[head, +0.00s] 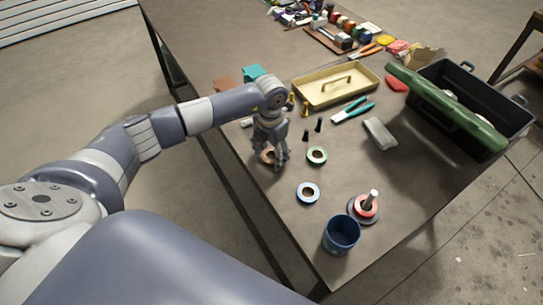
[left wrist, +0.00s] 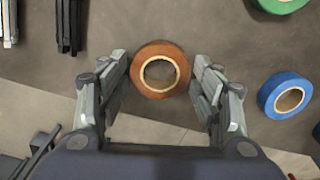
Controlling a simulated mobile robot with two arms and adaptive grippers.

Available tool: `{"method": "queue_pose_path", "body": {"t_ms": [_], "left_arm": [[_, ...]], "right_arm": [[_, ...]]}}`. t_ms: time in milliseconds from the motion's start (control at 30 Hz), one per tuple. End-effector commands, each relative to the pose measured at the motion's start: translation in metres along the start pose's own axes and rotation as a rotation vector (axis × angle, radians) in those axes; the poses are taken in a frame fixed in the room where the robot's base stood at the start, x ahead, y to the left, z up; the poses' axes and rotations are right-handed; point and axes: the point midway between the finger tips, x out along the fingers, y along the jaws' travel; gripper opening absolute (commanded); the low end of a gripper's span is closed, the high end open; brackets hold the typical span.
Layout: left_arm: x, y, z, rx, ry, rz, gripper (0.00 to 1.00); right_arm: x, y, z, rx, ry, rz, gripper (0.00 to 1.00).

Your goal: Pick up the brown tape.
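The brown tape (left wrist: 147,86) is a flat ring lying on the table near its left edge. In the head view the brown tape (head: 266,156) is partly hidden behind my left gripper (head: 275,160). My left gripper (left wrist: 161,90) points down at the tape, with one finger on each side of it. The fingers are open, and small gaps seem to show between them and the tape; whether one touches it I cannot tell. My right gripper is in neither view.
A green tape (head: 317,155) and a blue tape (head: 308,193) lie close by. A red tape (head: 367,205) sits around a post, beside a blue cup (head: 341,235).

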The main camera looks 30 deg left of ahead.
Motion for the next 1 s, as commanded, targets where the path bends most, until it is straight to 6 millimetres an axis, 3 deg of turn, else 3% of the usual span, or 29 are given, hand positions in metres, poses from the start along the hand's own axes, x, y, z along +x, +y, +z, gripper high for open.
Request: {"method": "queue_pose_path", "body": {"t_ms": [100, 533, 800, 1000], "left_arm": [[0.000, 0.000, 0.000, 0.000, 0.000, 0.000, 0.30], [-0.004, 0.001, 0.000, -0.001, -0.001, 0.001, 0.30], [-0.035, 0.001, 0.001, 0.000, -0.005, 0.002, 0.30], [-0.037, -0.048, 0.005, 0.007, -0.003, -0.002, 0.30]], "right_arm": [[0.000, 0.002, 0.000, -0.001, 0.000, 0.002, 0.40], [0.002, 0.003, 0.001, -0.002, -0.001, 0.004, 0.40], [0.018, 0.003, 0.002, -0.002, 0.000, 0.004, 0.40], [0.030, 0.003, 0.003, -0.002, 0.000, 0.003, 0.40]]}}
